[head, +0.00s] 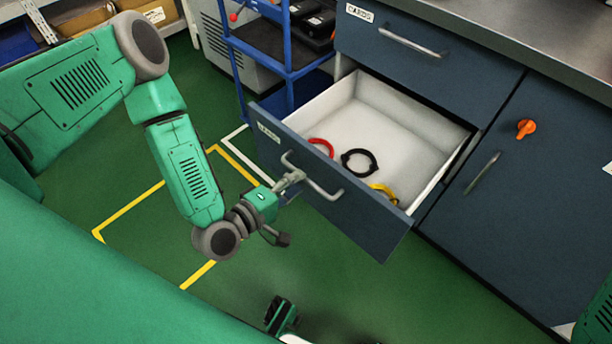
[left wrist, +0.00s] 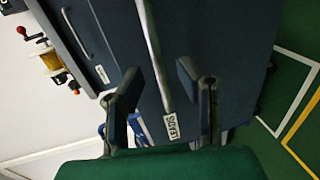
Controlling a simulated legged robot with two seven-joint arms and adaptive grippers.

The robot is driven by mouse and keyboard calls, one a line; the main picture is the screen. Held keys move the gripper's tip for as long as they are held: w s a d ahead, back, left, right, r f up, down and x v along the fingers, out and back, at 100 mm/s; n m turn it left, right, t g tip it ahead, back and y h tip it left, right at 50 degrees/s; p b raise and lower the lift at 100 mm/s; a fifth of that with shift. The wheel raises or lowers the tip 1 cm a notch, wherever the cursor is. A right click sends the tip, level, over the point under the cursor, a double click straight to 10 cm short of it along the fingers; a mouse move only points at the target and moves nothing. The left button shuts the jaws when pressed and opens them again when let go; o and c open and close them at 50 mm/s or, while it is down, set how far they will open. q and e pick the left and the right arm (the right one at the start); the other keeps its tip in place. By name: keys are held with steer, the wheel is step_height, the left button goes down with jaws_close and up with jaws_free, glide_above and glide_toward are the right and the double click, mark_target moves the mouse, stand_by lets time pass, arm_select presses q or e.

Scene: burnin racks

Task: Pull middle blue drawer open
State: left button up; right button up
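The middle blue drawer (head: 330,185), labelled LEADS, is pulled well out of the dark blue cabinet. Its white inside shows a red ring (head: 321,146), a black ring (head: 359,161) and a yellow ring (head: 384,192). A bar handle (head: 325,190) runs across its front. My left gripper (head: 287,208) is at this front, by the handle. In the left wrist view, the handle (left wrist: 153,48) lies between my two spread fingers (left wrist: 162,92), with a gap on each side. Whether a finger touches it I cannot tell.
Above is a shut drawer (head: 440,40) labelled CARDS; to the right is a shut cabinet door (head: 530,190) with an orange knob (head: 526,128). A blue-framed cart (head: 290,75) stands left of the drawer. Green floor (head: 400,300) with yellow lines is clear in front.

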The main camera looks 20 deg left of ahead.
arm_select(q)
steer(key=v, duration=0.8)
steer(key=shift+d, duration=0.2)
steer(key=shift+s, duration=0.15)
steer(key=s+d+f+m+g+p, duration=0.1)
steer(key=s+d+f+m+g, duration=0.3)
steer(key=m+g, duration=0.45)
steer(key=s+a+m+g+y, duration=0.5)
steer(key=s+a, duration=0.3)
steer(key=a, duration=0.2)
steer(key=shift+s+m+p, duration=0.25)
steer(key=shift+m+p, duration=0.2)
steer(key=shift+m, duration=0.1)
steer(key=shift+w+f+g, duration=0.1)
steer(key=shift+f+g, duration=0.1)
steer(key=shift+g, duration=0.05)
